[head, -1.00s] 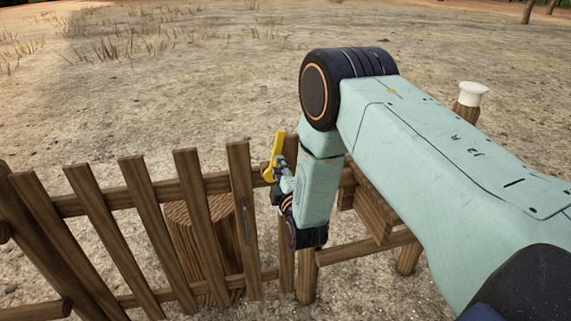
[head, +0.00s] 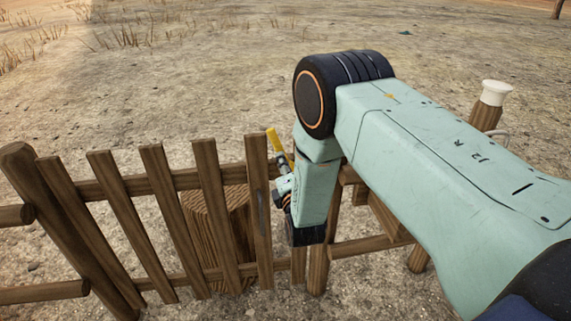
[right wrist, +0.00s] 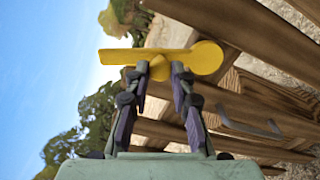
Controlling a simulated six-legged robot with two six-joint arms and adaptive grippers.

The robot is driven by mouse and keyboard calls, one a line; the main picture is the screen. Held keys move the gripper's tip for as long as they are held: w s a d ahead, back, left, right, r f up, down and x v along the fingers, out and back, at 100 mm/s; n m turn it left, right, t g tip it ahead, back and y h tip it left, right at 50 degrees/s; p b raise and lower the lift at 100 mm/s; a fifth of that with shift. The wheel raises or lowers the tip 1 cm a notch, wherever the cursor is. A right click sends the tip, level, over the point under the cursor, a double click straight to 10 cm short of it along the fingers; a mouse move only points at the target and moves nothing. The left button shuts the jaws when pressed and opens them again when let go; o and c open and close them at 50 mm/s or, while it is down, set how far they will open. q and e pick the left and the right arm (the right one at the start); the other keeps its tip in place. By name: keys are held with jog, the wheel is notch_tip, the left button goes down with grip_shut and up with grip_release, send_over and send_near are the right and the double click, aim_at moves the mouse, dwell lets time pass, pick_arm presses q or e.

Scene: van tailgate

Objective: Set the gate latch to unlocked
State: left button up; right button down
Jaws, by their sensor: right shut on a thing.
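The gate latch is a yellow lever with a rounded end. In the head view the latch (head: 273,140) sits at the gate's right edge, its upper end leaning left; its lower part is partly hidden by my right gripper (head: 284,164). In the right wrist view the latch (right wrist: 130,56) lies across the picture, its round end to the right. There my right gripper (right wrist: 160,70) has its two fingertips closed on the latch's middle. The wooden gate (head: 207,200) of slanted slats stands left of my gripper. My left gripper is not in view.
A wooden stump (head: 238,212) shows behind the slats. A post with a white cap (head: 494,92) stands at the right. Fence rails (head: 362,245) run under my right arm. A grey handle (right wrist: 248,129) is on the gate. Open dry ground lies beyond.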

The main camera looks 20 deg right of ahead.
dwell(0.3)
jog(key=c, duration=1.1)
grip_release()
jog(key=shift+c, duration=0.2)
jog(key=shift+s, duration=0.1)
jog(key=v, duration=1.2)
